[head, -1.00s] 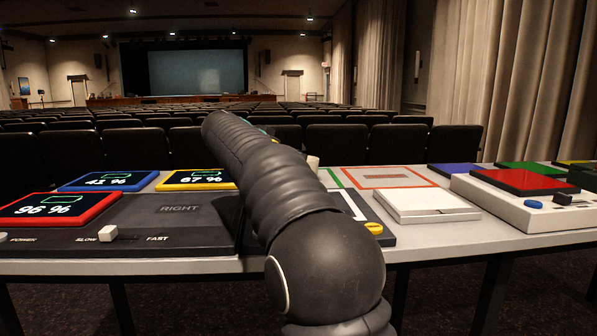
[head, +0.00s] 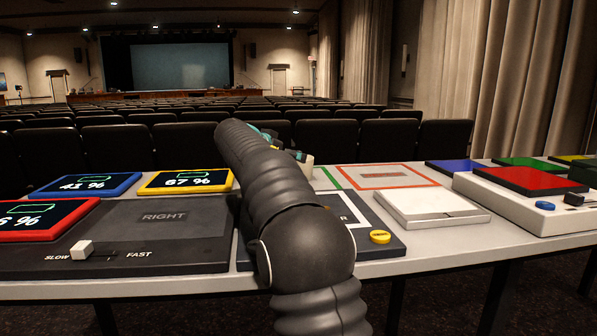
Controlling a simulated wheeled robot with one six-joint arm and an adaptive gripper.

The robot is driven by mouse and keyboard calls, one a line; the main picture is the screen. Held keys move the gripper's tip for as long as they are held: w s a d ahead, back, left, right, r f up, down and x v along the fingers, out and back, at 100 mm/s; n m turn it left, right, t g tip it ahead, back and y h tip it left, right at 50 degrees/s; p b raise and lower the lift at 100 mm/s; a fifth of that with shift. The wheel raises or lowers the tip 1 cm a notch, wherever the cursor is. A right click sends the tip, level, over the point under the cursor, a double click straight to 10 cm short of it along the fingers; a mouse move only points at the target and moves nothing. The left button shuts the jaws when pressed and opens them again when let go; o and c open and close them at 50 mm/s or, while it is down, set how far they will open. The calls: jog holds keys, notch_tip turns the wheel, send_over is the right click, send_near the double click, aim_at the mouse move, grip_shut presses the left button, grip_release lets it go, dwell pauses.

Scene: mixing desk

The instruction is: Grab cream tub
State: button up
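A small cream-coloured thing (head: 304,160) shows just right of my arm's far end. It may be the cream tub, but my arm hides much of it and I cannot tell for sure. My gripper (head: 272,134) is mostly hidden behind my own arm; only some teal and dark parts at the far end show. I cannot see its fingertips, whether they are open or shut, or whether they touch the cream thing.
The desk has a dark panel marked RIGHT (head: 165,230) with a slider (head: 82,248) at left. A white flat box (head: 430,207), an orange-framed square (head: 385,177) and a white console with a red pad (head: 528,180) are at right. Rows of seats stand beyond.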

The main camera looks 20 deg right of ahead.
jog(key=shift+x, duration=2.75)
jog(key=shift+c, duration=0.3)
jog(key=c, duration=0.8)
jog(key=shift+r, duration=0.15)
